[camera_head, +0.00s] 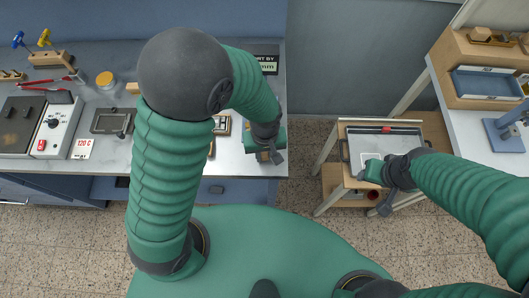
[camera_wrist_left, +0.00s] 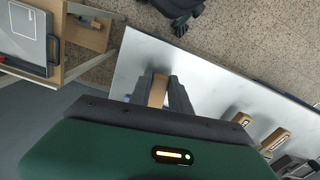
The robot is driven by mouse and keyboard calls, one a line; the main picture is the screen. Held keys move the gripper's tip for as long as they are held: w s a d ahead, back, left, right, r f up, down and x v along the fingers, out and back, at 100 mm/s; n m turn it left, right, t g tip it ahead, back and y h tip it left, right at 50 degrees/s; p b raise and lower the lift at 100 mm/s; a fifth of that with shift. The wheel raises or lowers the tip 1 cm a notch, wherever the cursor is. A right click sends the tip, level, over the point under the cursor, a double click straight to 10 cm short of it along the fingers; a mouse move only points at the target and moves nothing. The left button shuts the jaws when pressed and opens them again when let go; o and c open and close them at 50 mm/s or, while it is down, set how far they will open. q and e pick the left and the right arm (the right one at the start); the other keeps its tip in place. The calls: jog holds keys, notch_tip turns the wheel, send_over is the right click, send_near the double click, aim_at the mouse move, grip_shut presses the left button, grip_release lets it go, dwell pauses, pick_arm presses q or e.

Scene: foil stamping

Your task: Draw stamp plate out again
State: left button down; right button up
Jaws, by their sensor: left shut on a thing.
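My left gripper (camera_head: 268,157) is over the right front end of the grey-white worktop. It is shut on a tan wooden piece, which also shows in the left wrist view (camera_wrist_left: 158,91) between the dark fingers of the left gripper (camera_wrist_left: 166,92). Whether this piece is the stamp plate or its handle, and whether it touches the worktop, I cannot tell. A wood-edged plate (camera_head: 221,125) lies left of the gripper, partly behind my arm.
A hot plate unit (camera_head: 37,125) stands at the left of the worktop (camera_head: 100,160). The cart (camera_head: 333,175) carries a tray (camera_head: 385,143), across a floor gap from the worktop. In the left wrist view, tan-handled pieces (camera_wrist_left: 275,139) lie to the right. A shelf unit (camera_head: 480,88) stands far right.

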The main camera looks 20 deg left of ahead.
pick_arm(q)
jog(key=shift+w, duration=0.15)
jog(key=shift+w+r, duration=0.1)
jog(key=shift+w, duration=0.05)
jog(key=shift+w+a, duration=0.2)
jog(key=shift+w, duration=0.5)
jog(key=shift+w+a, duration=0.2)
jog(key=shift+w, duration=0.45)
jog(key=shift+w+a, duration=0.2)
jog(key=shift+w, duration=0.5)
jog(key=shift+w, duration=0.1)
